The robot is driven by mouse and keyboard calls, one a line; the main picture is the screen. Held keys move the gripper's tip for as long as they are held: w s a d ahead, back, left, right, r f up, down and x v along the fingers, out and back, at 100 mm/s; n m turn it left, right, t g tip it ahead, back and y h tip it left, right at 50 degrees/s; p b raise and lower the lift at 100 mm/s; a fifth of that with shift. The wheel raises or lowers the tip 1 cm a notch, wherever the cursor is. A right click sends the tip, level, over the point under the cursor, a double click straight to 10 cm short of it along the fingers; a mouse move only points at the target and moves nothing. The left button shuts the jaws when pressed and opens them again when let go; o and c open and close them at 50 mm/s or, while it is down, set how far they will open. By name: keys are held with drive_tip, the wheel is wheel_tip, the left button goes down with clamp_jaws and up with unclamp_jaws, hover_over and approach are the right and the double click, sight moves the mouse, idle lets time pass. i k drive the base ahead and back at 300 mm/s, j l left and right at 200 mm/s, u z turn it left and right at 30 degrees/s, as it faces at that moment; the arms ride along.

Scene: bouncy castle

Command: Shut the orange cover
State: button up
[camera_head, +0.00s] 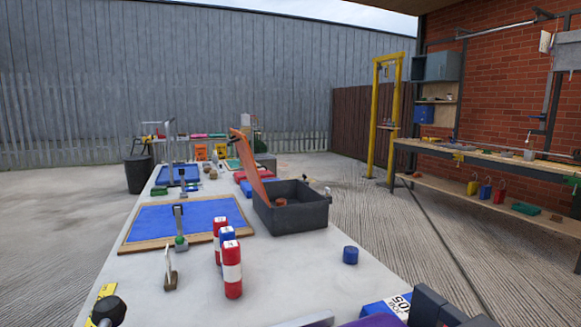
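The orange cover (249,165) is the lid of a dark grey box (300,217) on the long pale table. It stands raised along the box's left side, leaning up and to the left, so the box is open. A small reddish-brown round thing (280,201) shows inside the box; the rest of its floor is partly hidden by the walls.
Red, white and blue cylinders (232,270) stand in front of the box, left of a blue cylinder (350,255). A blue board with a wooden frame (128,247) lies left. Ground right of the table is clear.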

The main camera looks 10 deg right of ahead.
sight(241, 140)
drive_tip(key=j+z, duration=0.2)
drive_tip(key=j, duration=0.15)
drive_tip(key=k+j, duration=0.1)
drive_tip(key=j, duration=0.25)
drive_tip(key=k+j, duration=0.1)
drive_tip(key=j, duration=0.6)
drive_tip(key=i+j, duration=0.1)
drive_tip(key=j, duration=0.35)
drive_tip(key=i+j, duration=0.1)
drive_tip(key=j, duration=0.4)
drive_tip(key=i+j, duration=0.1)
drive_tip(key=j, duration=0.35)
drive_tip(key=i+j+z, duration=0.1)
drive_tip(key=j, duration=0.35)
drive_tip(key=i, duration=1.5)
